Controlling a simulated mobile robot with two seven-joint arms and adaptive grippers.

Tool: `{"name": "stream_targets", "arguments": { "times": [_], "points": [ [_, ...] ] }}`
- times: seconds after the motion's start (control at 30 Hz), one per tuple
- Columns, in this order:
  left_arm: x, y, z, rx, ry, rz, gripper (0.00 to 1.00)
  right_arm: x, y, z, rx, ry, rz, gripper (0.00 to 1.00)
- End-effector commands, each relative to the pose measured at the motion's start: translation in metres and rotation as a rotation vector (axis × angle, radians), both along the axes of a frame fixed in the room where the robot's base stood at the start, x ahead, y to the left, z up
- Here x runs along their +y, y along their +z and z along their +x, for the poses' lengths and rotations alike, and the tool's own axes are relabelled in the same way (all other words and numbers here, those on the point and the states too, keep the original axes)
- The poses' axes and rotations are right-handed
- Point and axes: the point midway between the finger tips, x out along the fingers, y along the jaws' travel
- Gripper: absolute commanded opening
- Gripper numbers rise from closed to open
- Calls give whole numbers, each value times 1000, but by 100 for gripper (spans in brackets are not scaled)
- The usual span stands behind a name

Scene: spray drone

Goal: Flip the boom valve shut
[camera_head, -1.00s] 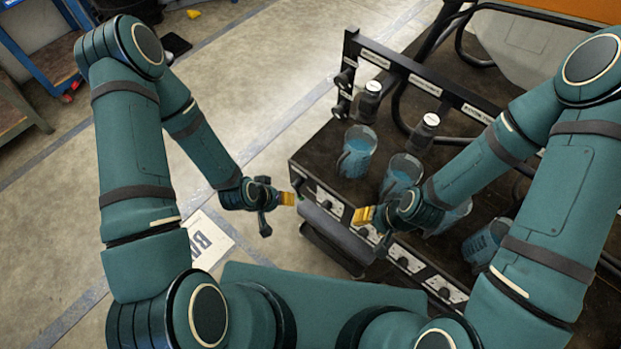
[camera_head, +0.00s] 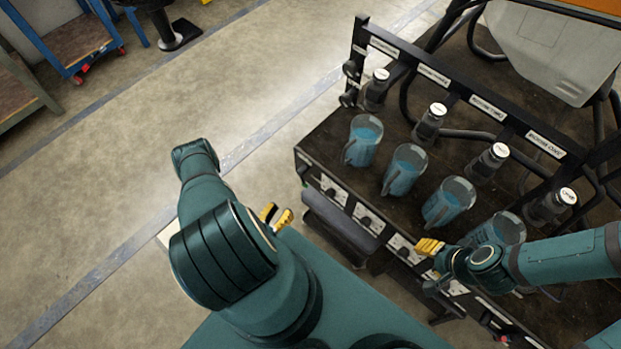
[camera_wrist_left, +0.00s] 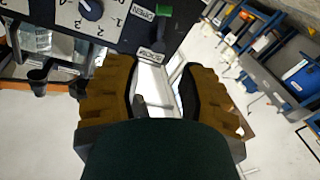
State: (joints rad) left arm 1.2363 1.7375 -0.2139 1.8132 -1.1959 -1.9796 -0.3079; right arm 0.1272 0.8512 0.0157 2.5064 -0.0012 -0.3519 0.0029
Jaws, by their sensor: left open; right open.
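In the head view a tiny green spot shows at the bench's left front corner (camera_head: 303,181). My left gripper (camera_head: 277,216) is open and empty, left of and below that corner, apart from it. In the left wrist view its fingers (camera_wrist_left: 158,90) are spread below the handle, not touching it. My right gripper (camera_head: 430,247) is open beside the bench's front dial panel; whether it touches is unclear.
A numbered dial (camera_wrist_left: 91,9) sits left of the handle. Several jugs of blue liquid (camera_head: 364,140) and dark bottles (camera_head: 375,92) stand on the bench (camera_head: 335,128). A black labelled rail (camera_head: 434,75) runs behind.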

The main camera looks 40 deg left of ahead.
Motion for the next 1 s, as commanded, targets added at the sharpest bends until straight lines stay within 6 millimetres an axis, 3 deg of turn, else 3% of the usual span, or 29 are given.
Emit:
{"name": "stream_targets", "arguments": {
  "times": [0.6,0.8,1.0],
  "points": [
    [13,0,109,0,-4,1,40,-1,-16,3,-8,-2,-1,47],
    [16,0,128,0,-2,1,40,-1,-18,4,-9,-2,-2,47],
    [16,0,132,2,-3,0,40,-1,-18,4,-9,-3,-2,47]
  ]
}}
